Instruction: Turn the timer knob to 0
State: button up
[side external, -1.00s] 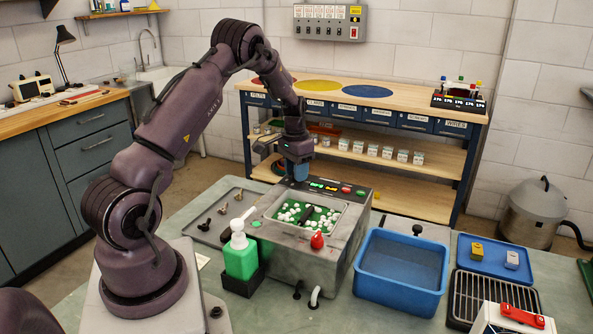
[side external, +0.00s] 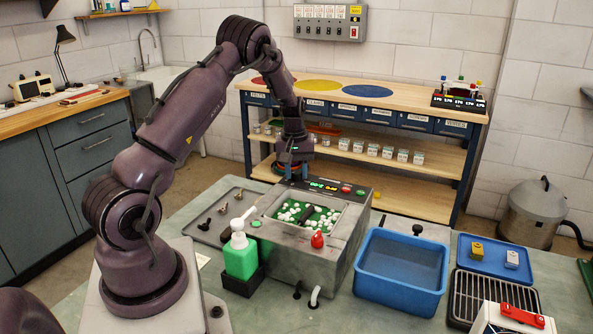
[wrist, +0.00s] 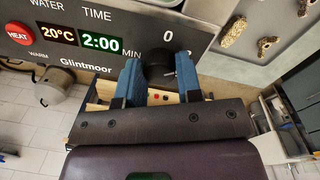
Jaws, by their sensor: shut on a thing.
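The timer knob (wrist: 158,66) is black and round, on the grey control panel below a printed 0, in the wrist view. My gripper (wrist: 158,74) is shut on it, one blue finger pad on each side. The pads and palm hide part of the knob, and I cannot see its pointer. The green time display (wrist: 101,44) beside it reads 2:00. In the side view, my gripper (side external: 293,176) points down at the back left end of the tumbler machine's panel (side external: 345,188), and the knob is hidden there.
The machine's open tub (side external: 305,213) holds white pieces on green. A green bottle (side external: 240,258) stands in front of it. A blue bin (side external: 402,270) is to its right. A tray with several small parts (side external: 222,212) lies to its left.

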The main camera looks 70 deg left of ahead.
aim_at(295, 173)
jog(key=n, duration=0.5)
jog(key=shift+r+n, duration=0.1)
jog(key=shift+n, duration=0.2)
jog(key=n, duration=0.5)
jog(key=shift+n+y, duration=0.3)
jog(key=o, duration=0.9)
jog(key=shift+o, duration=0.2)
notch_tip(295, 173, up, 13)
jog(key=shift+s+d, duration=0.25)
